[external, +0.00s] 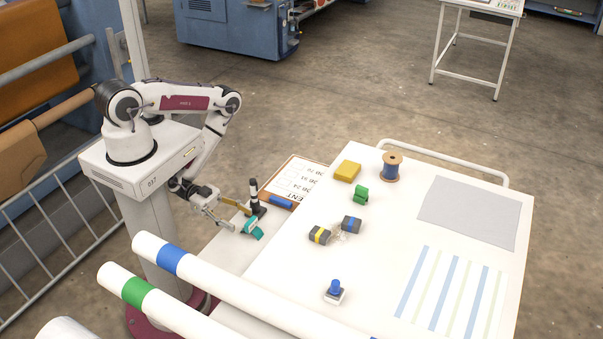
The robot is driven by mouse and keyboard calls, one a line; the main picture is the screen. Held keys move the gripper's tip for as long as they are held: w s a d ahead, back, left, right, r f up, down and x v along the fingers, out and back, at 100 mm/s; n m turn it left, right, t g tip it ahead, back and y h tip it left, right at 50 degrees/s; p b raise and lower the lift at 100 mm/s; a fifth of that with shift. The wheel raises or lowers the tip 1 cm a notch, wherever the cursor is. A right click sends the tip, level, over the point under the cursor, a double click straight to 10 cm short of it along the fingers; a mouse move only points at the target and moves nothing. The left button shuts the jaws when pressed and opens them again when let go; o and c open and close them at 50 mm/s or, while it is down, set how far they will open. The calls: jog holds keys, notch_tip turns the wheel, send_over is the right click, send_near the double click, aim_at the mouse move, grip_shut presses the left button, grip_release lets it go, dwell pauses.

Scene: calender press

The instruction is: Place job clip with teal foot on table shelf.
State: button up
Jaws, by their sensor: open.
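The teal foot (254,229) of what looks like the job clip is just right of my gripper, low over or on the table shelf (229,252); I cannot tell whether it touches the surface. A thin brass-coloured bar (236,205) and a black-and-white upright piece (254,194) show just above it; I cannot tell whether they belong to the clip. My gripper (234,217) is open, its fingers reaching down and right close to the teal foot. The shelf is a pale surface along the left side of the white table (385,240).
A clipboard (306,174) with a blue marker (280,202) lies behind the clip. The table holds a yellow block (347,171), a blue spool (390,167), a green clip (360,194), two dark banded blocks (320,235) and a blue-handled stamp (335,291). Long white rolls (215,279) cross the front.

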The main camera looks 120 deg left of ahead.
jog(key=shift+s+a+r, duration=0.1)
jog(key=shift+s+a, duration=0.05)
jog(key=shift+s, duration=1.25)
jog(key=shift+s+a, duration=0.1)
jog(key=shift+s, duration=1.3)
jog(key=shift+s, duration=0.1)
